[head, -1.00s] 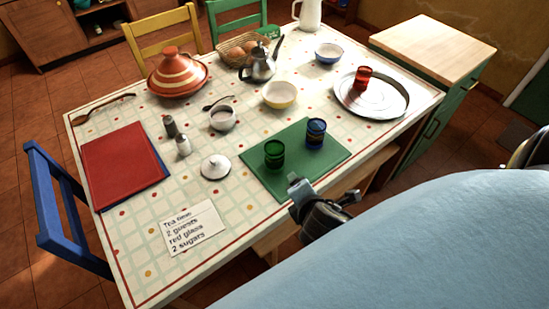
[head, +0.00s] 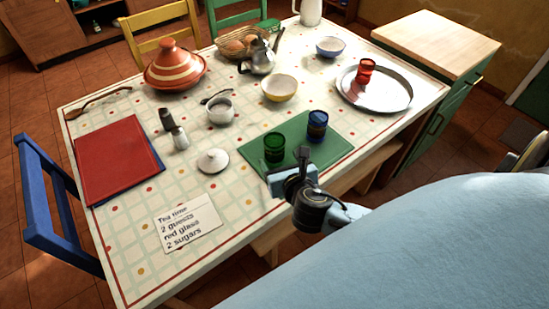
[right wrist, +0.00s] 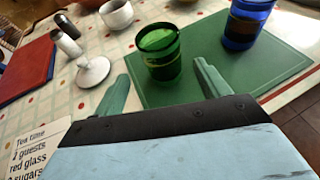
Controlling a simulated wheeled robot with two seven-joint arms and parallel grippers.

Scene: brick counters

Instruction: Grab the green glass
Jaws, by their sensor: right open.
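The green glass (head: 274,147) stands upright on the green mat (head: 326,159) near the table's front edge. In the right wrist view the green glass (right wrist: 160,52) stands just beyond and between the spread fingers of my right gripper (right wrist: 160,92). My right gripper (head: 294,166) is open and empty, at the near edge of the mat in the head view. A blue glass (head: 317,126) stands on the mat to the right of the green one; it also shows in the right wrist view (right wrist: 245,22). My left gripper is not in view.
A white lid (head: 213,161) lies left of the mat, with shakers (head: 180,138) and a sugar bowl (head: 220,110) behind. A note card (head: 187,227) lies at the front. A silver tray (head: 350,101) holds a red glass (head: 365,70) at the right.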

